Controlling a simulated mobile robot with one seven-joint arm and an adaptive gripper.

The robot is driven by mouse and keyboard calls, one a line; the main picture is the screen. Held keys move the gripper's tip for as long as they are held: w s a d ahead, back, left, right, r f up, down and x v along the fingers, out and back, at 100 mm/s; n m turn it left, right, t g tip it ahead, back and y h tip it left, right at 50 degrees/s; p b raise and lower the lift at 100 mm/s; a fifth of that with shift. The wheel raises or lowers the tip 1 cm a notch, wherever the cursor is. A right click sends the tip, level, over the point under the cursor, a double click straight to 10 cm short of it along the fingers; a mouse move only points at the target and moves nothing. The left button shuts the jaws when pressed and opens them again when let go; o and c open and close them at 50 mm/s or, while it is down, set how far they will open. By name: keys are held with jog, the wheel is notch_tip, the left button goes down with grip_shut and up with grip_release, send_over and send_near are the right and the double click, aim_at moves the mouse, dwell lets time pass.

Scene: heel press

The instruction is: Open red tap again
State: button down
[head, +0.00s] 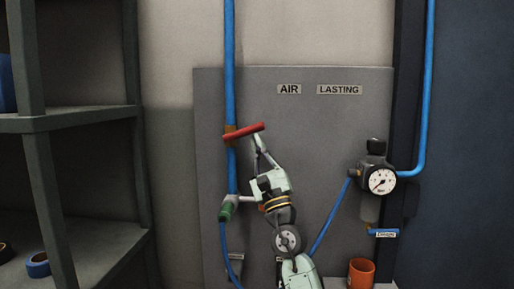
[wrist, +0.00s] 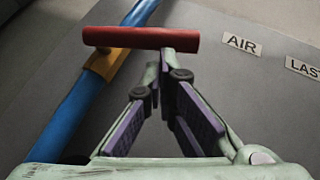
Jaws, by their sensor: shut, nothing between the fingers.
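The red tap (head: 243,131) is a bar handle on a brass valve body on the blue vertical pipe (head: 230,60). The handle lies across the pipe, its right end tilted slightly up. In the wrist view the red handle (wrist: 135,38) spans the upper left, with the brass body (wrist: 104,64) under its left part. My gripper (head: 258,146) is shut and empty, just below the handle's right end. In the wrist view its fingertips (wrist: 160,64) meet close to that right end; I cannot tell whether they touch it.
A grey panel (head: 320,150) carries AIR and LASTING labels. A pressure gauge (head: 382,181) with a regulator hangs at right, above an orange cup (head: 361,272). A green hose fitting (head: 227,208) sits below the tap. Dark shelves (head: 70,122) stand at left.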

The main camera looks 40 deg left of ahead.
aim_at(258, 127)
notch_tip(258, 127, up, 3)
jog(key=n+g+b, duration=0.2)
jog(key=n+g, duration=0.6)
jog(key=shift+d+r+n+h, duration=0.1)
jog(key=shift+n+h, duration=0.2)
jog(key=shift+r+n+g+h, duration=0.6)
jog(key=shift+r+n+g, duration=0.15)
jog(key=shift+n+g, duration=0.2)
jog(key=shift+s+a+r+n+g+h+p, duration=0.1)
jog(key=shift+a+r+n+g+h+p, duration=0.15)
jog(key=shift+r+n, duration=0.2)
jog(key=shift+s+a+r+n+g+h+p, duration=0.1)
jog(key=shift+r+n+g+h+p, duration=0.1)
jog(key=shift+r+n+g+h, duration=0.15)
jog(key=shift+s+a+r+n+g+h+p, duration=0.15)
jog(key=shift+a+r+n+g+h+p, duration=0.2)
jog(key=shift+n+h+p, duration=0.3)
jog(key=shift+s+a+r+h, duration=0.1)
jog(key=shift+h, duration=0.15)
jog(key=shift+s+a+r, duration=0.3)
jog(key=shift+a+r, duration=0.2)
